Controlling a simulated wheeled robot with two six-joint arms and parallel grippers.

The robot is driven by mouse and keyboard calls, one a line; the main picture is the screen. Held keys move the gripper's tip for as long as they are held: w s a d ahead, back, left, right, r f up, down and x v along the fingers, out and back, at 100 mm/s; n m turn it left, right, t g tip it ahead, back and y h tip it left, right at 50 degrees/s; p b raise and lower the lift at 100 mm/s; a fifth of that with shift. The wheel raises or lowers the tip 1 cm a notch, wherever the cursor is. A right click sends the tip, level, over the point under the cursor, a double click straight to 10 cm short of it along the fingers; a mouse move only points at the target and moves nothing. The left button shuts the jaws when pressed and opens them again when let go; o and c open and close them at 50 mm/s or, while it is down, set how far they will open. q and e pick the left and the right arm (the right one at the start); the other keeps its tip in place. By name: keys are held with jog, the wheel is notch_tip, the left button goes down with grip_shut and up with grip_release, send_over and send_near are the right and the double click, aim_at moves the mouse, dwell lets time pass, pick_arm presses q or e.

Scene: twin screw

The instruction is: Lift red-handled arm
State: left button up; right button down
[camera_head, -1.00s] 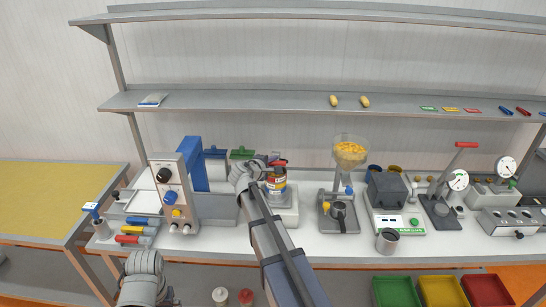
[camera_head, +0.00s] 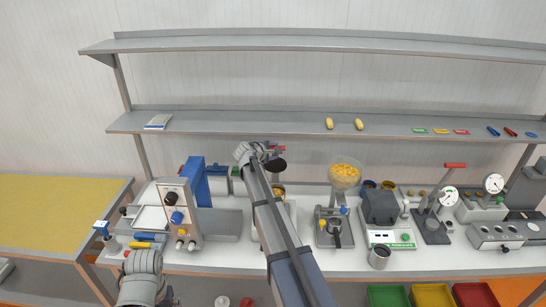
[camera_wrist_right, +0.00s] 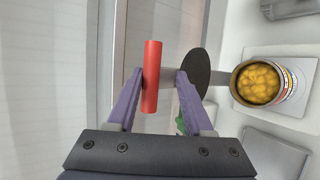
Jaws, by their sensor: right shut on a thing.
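The red handle (camera_wrist_right: 152,76) lies between the fingers of my right gripper (camera_wrist_right: 160,76) in the right wrist view, close to the left finger. A grey bar runs from it to a dark round disc (camera_wrist_right: 193,74). In the head view the red handle (camera_head: 277,148) shows at the tip of my right gripper (camera_head: 264,152), with the disc (camera_head: 276,166) hanging below, raised above an open can (camera_wrist_right: 258,83) of yellow pieces. My right arm covers part of the can. My left arm is at the bottom left; its fingers are not clear.
A press with another red handle (camera_head: 455,165) stands at the right. A hopper of yellow pieces (camera_head: 345,176) and a scale (camera_head: 392,238) are right of my right arm. A blue machine (camera_head: 195,182) stands left. The shelf (camera_head: 220,122) edge is just above my right gripper.

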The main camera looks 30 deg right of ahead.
jog(key=shift+w+d+r+p, duration=0.2)
jog(key=shift+w+d+p, duration=0.1)
jog(key=shift+w, duration=0.2)
jog(key=shift+w+d+r+p, duration=0.2)
jog(key=shift+w+d+p, duration=0.1)
jog(key=shift+w, duration=0.2)
jog(key=shift+w+d+g+y+p, duration=0.2)
jog(key=shift+w+g+y+p, duration=0.1)
jog(key=shift+w+y+p, duration=0.15)
jog(key=shift+d+f, duration=0.1)
jog(key=shift+g, duration=0.3)
